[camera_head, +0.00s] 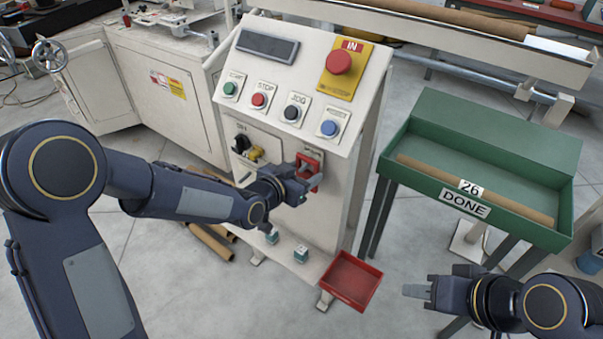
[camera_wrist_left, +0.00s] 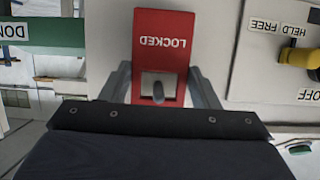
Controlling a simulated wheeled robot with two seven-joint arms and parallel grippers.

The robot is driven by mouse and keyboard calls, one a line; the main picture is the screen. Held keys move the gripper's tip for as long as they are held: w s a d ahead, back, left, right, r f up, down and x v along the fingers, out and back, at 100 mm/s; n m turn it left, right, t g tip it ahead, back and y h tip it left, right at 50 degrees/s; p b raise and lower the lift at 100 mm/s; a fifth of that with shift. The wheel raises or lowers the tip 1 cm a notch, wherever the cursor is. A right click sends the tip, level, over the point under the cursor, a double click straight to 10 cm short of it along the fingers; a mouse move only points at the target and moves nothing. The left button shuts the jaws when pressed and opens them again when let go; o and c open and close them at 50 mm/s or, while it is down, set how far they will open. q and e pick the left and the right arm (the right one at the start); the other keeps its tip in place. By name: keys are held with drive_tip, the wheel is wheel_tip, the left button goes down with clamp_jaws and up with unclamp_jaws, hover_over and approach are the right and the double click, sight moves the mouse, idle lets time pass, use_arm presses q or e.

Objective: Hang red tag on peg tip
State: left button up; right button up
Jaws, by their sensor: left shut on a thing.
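The red tag, marked LOCKED, (camera_head: 314,160) is at the front of the cream control cabinet, below the push buttons. My left gripper (camera_head: 303,187) is shut on it from the front. In the left wrist view the tag (camera_wrist_left: 163,28) lies between the two fingers (camera_wrist_left: 160,68), its lettering upside down. A pale opening shows low in the tag, with a small dark rounded end (camera_wrist_left: 158,91) in it, perhaps the peg tip. I cannot tell whether the tag rests on the peg. My right gripper (camera_head: 417,290) is low at the right, apart from everything; its finger gap is unclear.
A yellow-handled selector (camera_head: 256,153) sits left of the tag, beside HELD, FREE and OFF labels in the wrist view. A red tray (camera_head: 351,281) is below the cabinet. A green DONE bin (camera_head: 563,217) with a brown tube stands at the right.

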use_arm(q)
drive_tip(key=o, duration=1.1)
drive_tip(key=shift+o, duration=0.2)
drive_tip(key=s+a+r+n+g+y, duration=0.1)
drive_tip(key=s+a+r+n+y, duration=0.15)
drive_tip(key=s+a, duration=0.6)
drive_tip(key=s+a+r+n+g+y, duration=0.1)
drive_tip(key=s+a+r+n+y, duration=0.15)
drive_tip(key=s+a, duration=0.65)
drive_tip(key=s+a+n+g, duration=0.4)
drive_tip(key=s, duration=1)
wheel_tip(320, 180, up, 12)
drive_tip(key=p, duration=1.2)
drive_tip(key=shift+w+f+h, duration=0.15)
drive_tip(key=shift+f+h, duration=0.1)
drive_tip(key=shift+h, duration=0.05)
